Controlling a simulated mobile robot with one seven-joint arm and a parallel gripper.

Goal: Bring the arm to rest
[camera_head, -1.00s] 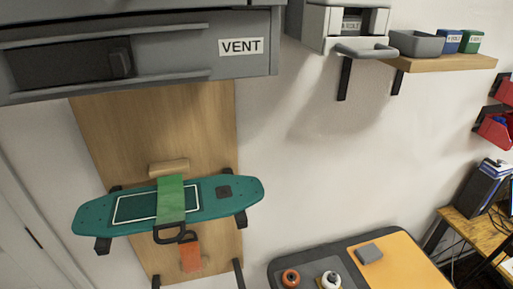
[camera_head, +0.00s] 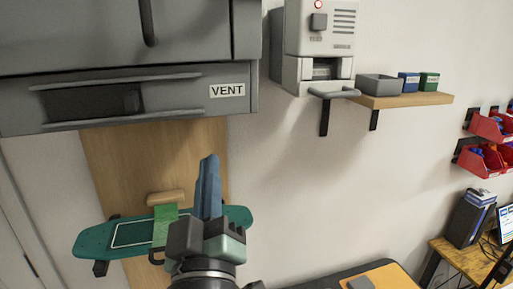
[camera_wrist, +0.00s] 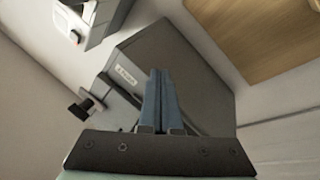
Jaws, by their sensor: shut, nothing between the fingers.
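My gripper (camera_head: 209,166) shows in the head view, pointing upward with its blue-grey fingers together and nothing between them. It is in front of the wooden wall panel and overlaps the teal skateboard deck (camera_head: 96,243) in the picture. In the wrist view the fingers of my gripper (camera_wrist: 159,82) also lie together and empty. A grey box-shaped unit (camera_wrist: 190,65) with a small label is behind them there. My arm hides the middle of the deck and part of the green strap (camera_head: 162,224).
The grey VENT unit (camera_head: 185,97) hangs above the wooden panel (camera_head: 110,165). A grey machine (camera_head: 291,72) with a handle and a shelf (camera_head: 410,100) with small bins are to the right. A workbench pad (camera_head: 385,275) is low down. The wall between is clear.

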